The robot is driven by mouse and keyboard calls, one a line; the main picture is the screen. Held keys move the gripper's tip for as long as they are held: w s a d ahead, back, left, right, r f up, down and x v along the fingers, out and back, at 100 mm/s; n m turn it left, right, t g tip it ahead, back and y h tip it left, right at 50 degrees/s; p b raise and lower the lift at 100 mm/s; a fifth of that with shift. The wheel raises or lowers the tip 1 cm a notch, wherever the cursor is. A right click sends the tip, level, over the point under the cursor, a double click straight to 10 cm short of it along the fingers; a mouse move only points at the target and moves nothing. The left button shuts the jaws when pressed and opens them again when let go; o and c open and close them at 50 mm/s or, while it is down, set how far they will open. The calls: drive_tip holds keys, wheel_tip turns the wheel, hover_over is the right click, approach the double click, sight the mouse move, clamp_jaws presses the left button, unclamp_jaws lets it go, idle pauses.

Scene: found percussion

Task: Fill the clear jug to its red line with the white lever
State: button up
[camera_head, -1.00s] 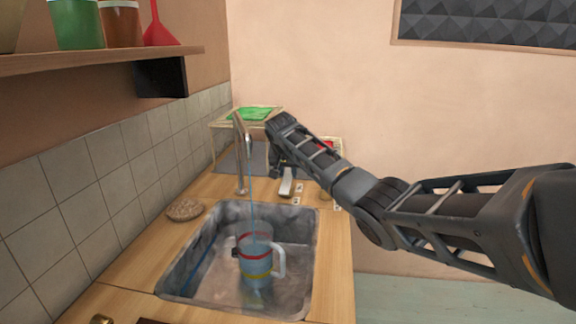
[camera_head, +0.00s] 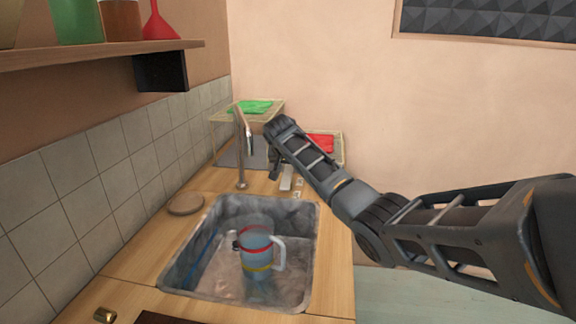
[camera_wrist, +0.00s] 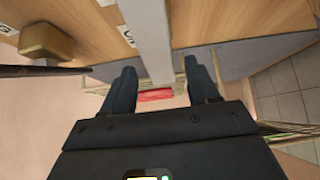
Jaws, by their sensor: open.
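The clear jug (camera_head: 256,262) stands upright in the sink, its white handle to the right. It has a red line (camera_head: 256,252) above a yellow band. The jug looks bluish to about the red line, but I cannot tell the exact level. No stream shows below the tap (camera_head: 240,150). The white lever (camera_head: 286,180) is on the counter behind the sink. My gripper (camera_head: 275,170) is beside it. In the wrist view my gripper (camera_wrist: 163,88) is open, with the white lever (camera_wrist: 150,40) between its fingers; I cannot tell whether they touch it.
The metal sink (camera_head: 190,255) is set in a wooden counter. A round brown disc (camera_head: 185,204) lies left of it. Racks with a green cloth (camera_head: 250,107) and a red cloth (camera_head: 321,143) stand behind. A brown block (camera_wrist: 45,42) is near the lever. A shelf (camera_head: 90,57) overhangs the left.

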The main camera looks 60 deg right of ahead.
sight(286, 181)
drive_tip(key=shift+a, duration=0.1)
drive_tip(key=v, duration=0.6)
drive_tip(key=shift+s+a+r, duration=0.1)
drive_tip(key=shift+a+r, duration=0.05)
drive_tip(key=shift+r, duration=0.1)
drive_tip(key=shift+s+a+r, duration=0.15)
drive_tip(key=shift+a+r, duration=0.15)
drive_tip(key=shift+r, duration=0.1)
